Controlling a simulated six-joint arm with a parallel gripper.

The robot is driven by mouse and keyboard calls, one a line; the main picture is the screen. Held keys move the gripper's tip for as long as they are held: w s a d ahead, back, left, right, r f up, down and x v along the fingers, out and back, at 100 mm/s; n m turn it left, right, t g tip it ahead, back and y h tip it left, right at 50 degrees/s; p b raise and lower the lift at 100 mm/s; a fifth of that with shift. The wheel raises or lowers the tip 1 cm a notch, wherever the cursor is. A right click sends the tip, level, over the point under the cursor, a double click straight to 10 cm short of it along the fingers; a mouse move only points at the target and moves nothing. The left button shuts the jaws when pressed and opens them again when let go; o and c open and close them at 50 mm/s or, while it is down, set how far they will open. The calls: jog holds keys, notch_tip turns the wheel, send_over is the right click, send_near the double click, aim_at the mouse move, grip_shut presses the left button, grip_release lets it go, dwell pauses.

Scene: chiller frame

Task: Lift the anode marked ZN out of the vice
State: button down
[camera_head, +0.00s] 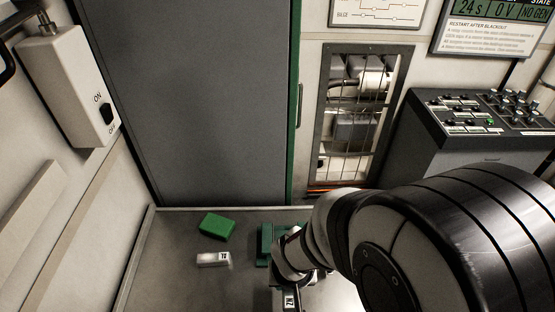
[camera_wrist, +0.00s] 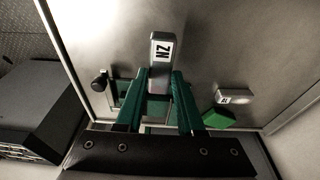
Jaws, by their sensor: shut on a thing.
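The anode marked ZN (camera_wrist: 160,52) is a pale grey block with a black-on-white label. My gripper (camera_wrist: 162,78) is shut on it, with one green finger on each side. In the head view the ZN label (camera_head: 289,301) shows at the bottom edge, below my wrist. The green vice (camera_head: 266,243) stands on the bench, partly behind my wrist. In the wrist view the vice (camera_wrist: 126,92) shows left of the anode, partly behind a finger. The fingers hide the anode's lower part, so I cannot tell whether it still touches the vice.
A second pale block with a label (camera_head: 213,259) lies on the grey bench (camera_head: 170,285). A green block (camera_head: 217,225) lies just behind it. A large grey panel (camera_head: 185,100) rises behind the bench. A control console (camera_head: 455,150) stands at the right. The bench's left part is clear.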

jog(key=shift+f, duration=0.85)
dwell(0.4)
jog(key=c, duration=0.6)
grip_release()
jog(key=shift+c, duration=0.2)
jog(key=shift+r, duration=3.55)
